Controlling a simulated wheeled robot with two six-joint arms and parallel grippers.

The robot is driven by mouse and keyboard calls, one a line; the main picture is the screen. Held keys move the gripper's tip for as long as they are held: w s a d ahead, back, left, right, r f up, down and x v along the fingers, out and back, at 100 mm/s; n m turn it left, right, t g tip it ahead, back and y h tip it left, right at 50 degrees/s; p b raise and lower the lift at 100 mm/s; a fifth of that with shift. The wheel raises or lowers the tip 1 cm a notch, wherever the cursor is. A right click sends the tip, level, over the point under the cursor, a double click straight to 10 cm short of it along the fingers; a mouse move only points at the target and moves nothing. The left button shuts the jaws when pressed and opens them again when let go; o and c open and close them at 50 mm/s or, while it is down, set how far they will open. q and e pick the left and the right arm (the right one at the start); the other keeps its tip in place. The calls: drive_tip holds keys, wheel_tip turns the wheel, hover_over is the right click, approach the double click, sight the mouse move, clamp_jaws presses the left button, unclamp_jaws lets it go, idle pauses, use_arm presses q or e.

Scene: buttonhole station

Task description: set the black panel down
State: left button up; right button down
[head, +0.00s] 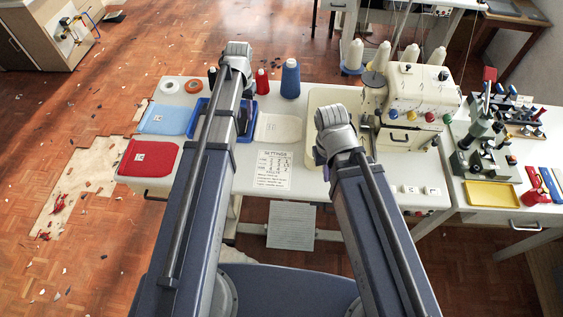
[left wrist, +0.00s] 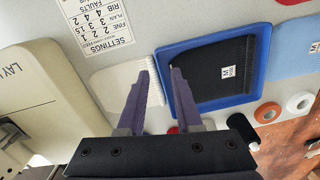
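The black panel (left wrist: 222,72), with a small white M label, lies in a blue tray (left wrist: 174,62) in the left wrist view. In the head view my left arm covers most of the blue tray (head: 247,133). My left gripper (left wrist: 161,72) is open with nothing between its fingers. Its right fingertip shows at the tray's near-left edge, and its left fingertip shows in front of a cream panel; I cannot tell its height.
The cream panel (head: 278,128) lies right of the tray, the light blue panel (head: 165,118) and red panel (head: 150,158) left. Thread spools (head: 290,80) stand behind. A settings card (head: 271,170) lies in front. A cream machine (head: 405,105) stands at the right.

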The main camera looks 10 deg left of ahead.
use_arm(q)
drive_tip(key=s+d+m, duration=0.2)
drive_tip(key=s+d, duration=1.4)
drive_tip(key=s, duration=0.3)
drive_tip(key=shift+s+d+m+y, duration=0.2)
drive_tip(key=shift+m+y, duration=0.1)
drive_tip(key=shift+y, duration=0.1)
